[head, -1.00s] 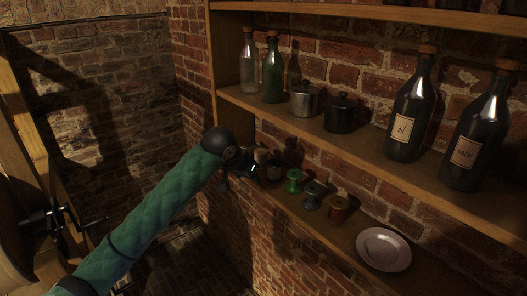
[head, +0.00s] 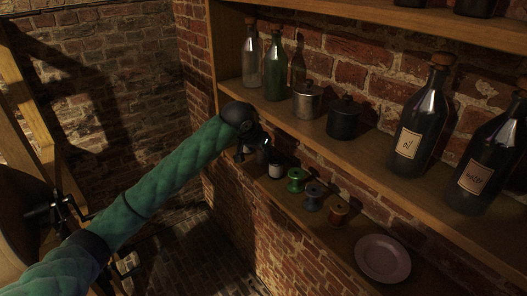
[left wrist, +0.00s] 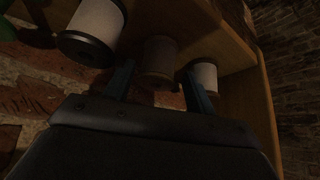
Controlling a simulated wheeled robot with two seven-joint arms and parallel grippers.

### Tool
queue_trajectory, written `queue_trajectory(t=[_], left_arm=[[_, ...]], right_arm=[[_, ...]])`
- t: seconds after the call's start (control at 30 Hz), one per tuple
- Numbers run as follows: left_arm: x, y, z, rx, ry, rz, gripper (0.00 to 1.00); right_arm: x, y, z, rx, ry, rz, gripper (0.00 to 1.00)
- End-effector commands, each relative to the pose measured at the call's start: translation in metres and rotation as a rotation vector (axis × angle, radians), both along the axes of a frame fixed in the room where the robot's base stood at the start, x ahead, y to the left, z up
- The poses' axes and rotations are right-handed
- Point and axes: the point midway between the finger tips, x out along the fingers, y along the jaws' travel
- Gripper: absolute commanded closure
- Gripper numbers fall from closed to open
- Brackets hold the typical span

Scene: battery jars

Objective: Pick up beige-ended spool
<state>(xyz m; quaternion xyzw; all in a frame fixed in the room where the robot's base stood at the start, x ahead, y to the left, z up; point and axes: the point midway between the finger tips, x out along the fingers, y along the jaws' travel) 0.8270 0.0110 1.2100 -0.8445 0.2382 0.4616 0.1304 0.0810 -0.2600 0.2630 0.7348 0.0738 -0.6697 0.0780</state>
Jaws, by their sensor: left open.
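Several spools stand in a row on the lower shelf. In the left wrist view, a brownish spool (left wrist: 160,55) is between the two fingers of my open left gripper (left wrist: 158,78); I cannot tell whether they touch it. Its end colour is too dark to be sure of. A pale spool with a dark end (left wrist: 92,32) is left of the fingers, and another pale spool (left wrist: 204,75) is right beside the right finger. In the head view my left gripper (head: 262,147) is at the row's far left and hides part of it. My right gripper is not in view.
A white spool (head: 275,171), a green spool (head: 296,180), a blue spool (head: 314,193) and a red-brown spool (head: 338,213) stand to the gripper's right. A plate (head: 383,258) lies further right. The upper shelf (head: 370,160) with pots and bottles overhangs the row.

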Motion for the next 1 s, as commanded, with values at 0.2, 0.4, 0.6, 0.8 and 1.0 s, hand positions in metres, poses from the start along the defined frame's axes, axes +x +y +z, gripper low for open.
queue_trajectory(t=[0.2, 0.4, 0.6, 0.8, 1.0], left_arm=[[0.008, -0.007, -0.017, 0.000, 0.004, 0.001, 0.45], [0.015, -0.011, -0.031, 0.000, 0.001, 0.001, 0.45], [0.015, -0.011, -0.033, 0.000, 0.000, 0.001, 0.45], [0.015, -0.011, -0.033, 0.000, 0.000, 0.001, 0.74], [0.015, -0.011, -0.032, 0.000, 0.000, 0.001, 0.78]], right_arm=[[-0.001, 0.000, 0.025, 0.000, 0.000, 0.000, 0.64], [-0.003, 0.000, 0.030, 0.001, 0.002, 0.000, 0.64], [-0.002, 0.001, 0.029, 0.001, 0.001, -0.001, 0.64], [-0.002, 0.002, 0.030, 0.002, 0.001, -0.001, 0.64], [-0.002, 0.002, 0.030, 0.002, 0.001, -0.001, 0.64]])
